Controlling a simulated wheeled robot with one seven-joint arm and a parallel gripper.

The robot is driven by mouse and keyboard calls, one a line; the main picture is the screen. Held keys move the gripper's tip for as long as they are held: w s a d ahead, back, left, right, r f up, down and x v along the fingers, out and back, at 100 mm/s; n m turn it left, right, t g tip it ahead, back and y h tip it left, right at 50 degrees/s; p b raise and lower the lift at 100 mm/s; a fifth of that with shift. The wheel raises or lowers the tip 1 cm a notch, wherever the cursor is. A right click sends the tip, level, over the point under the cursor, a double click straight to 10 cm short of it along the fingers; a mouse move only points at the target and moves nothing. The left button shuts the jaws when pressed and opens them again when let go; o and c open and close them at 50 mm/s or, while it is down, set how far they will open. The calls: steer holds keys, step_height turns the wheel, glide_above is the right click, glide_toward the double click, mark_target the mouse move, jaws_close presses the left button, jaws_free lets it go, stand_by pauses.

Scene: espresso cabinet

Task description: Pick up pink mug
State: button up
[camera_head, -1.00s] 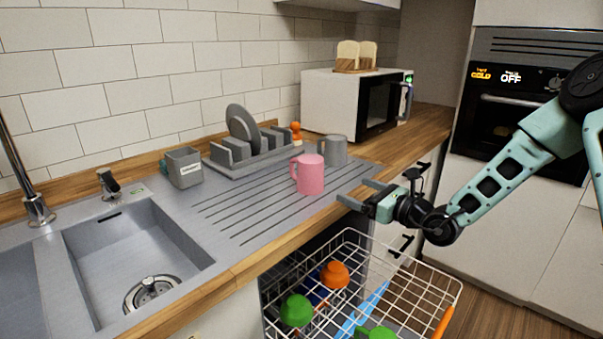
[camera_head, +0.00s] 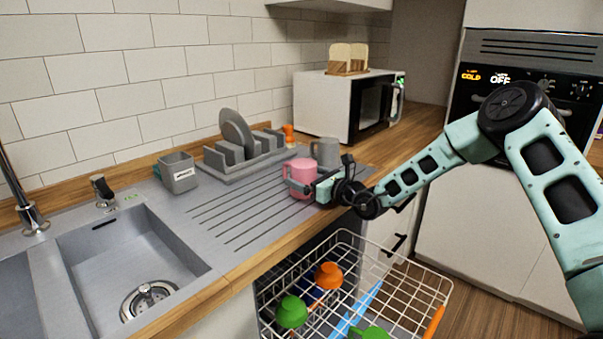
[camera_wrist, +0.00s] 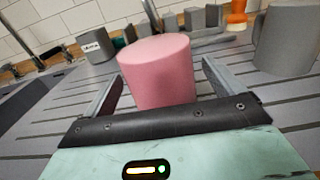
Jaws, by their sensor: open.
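My gripper (camera_head: 302,189) is open, with one finger on each side of the mug. In the wrist view (camera_wrist: 160,90) a gap shows between the mug and the right finger; whether the left finger touches it I cannot tell. In the head view my gripper hides part of the mug's lower right side.
A grey mug (camera_head: 325,152) stands close behind and right of the pink mug. A grey dish rack (camera_head: 245,162) with a plate is behind. An open dishwasher basket (camera_head: 400,283) with green and orange items sits below the counter edge. A sink (camera_head: 130,260) is at left.

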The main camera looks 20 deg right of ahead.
steer(key=shift+x, duration=1.15)
steer(key=c, duration=1.2)
steer(key=shift+r, duration=0.1)
steer(key=shift+c, duration=0.2)
steer(key=shift+r, duration=0.1)
step_height(320, 180, up, 9)
steer(key=shift+r+b, duration=0.2)
steer(key=shift+b, duration=0.4)
steer(key=shift+f+b, duration=3.35)
steer(key=shift+f, duration=1.35)
